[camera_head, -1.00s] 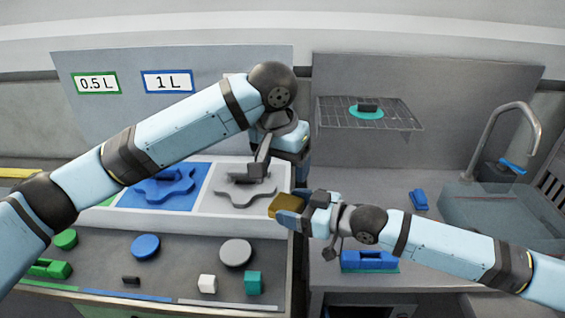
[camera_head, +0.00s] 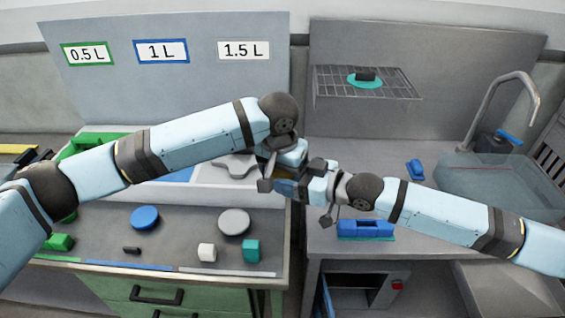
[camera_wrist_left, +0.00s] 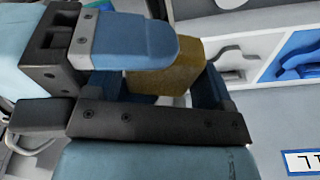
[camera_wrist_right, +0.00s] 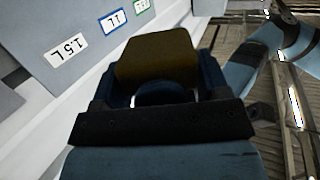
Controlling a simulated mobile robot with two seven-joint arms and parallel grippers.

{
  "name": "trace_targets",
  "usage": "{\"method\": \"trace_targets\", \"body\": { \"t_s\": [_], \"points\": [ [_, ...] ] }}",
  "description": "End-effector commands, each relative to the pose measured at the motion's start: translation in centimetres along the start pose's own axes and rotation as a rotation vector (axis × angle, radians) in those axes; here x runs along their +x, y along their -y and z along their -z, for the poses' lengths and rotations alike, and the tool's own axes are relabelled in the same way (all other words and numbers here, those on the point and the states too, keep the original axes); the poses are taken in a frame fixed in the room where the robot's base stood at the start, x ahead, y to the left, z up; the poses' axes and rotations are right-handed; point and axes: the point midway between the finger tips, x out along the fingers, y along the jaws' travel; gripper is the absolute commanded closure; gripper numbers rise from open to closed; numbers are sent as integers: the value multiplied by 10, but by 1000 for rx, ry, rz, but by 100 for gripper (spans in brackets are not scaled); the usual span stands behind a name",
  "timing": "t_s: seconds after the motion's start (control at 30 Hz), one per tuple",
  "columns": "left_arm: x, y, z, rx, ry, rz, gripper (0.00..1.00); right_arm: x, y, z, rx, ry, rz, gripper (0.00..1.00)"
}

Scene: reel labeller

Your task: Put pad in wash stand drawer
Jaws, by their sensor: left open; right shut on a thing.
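The pad, a yellow-brown block, shows in the left wrist view (camera_wrist_left: 168,72) and in the right wrist view (camera_wrist_right: 160,58). My right gripper (camera_wrist_right: 155,85) is shut on it. My left gripper (camera_wrist_left: 155,88) is open, its fingers on either side of the pad's end. In the head view the two grippers meet at the middle and mostly hide the pad. The wash stand (camera_head: 400,258) is the grey unit at right with a sink (camera_head: 500,190) and tap.
A blue holder (camera_head: 365,229) and a small blue item (camera_head: 415,169) lie on the wash stand top. A wire shelf (camera_head: 395,85) hangs behind. The left bench (camera_head: 180,250) carries several discs and blocks, with a green drawer (camera_head: 190,295) below. A gap separates the units.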

Motion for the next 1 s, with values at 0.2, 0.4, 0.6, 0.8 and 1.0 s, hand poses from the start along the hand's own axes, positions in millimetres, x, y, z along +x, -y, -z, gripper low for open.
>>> {"method": "trace_targets", "body": {
  "t_s": [0.2,0.4,0.6,0.8,1.0],
  "points": [
    [1,0,0,0,0,0,24,0,0,0,0,0,0,58],
    [1,0,0,0,0,0,54,0,0,0,0,0,0,58],
    [1,0,0,1,0,-1,54,0,0,0,0,0,0,2],
    [1,0,0,0,0,0,54,0,0,0,0,0,0,2],
    [1,0,0,0,0,0,54,-14,-1,0,-1,1,-1,2]
  ]
}}
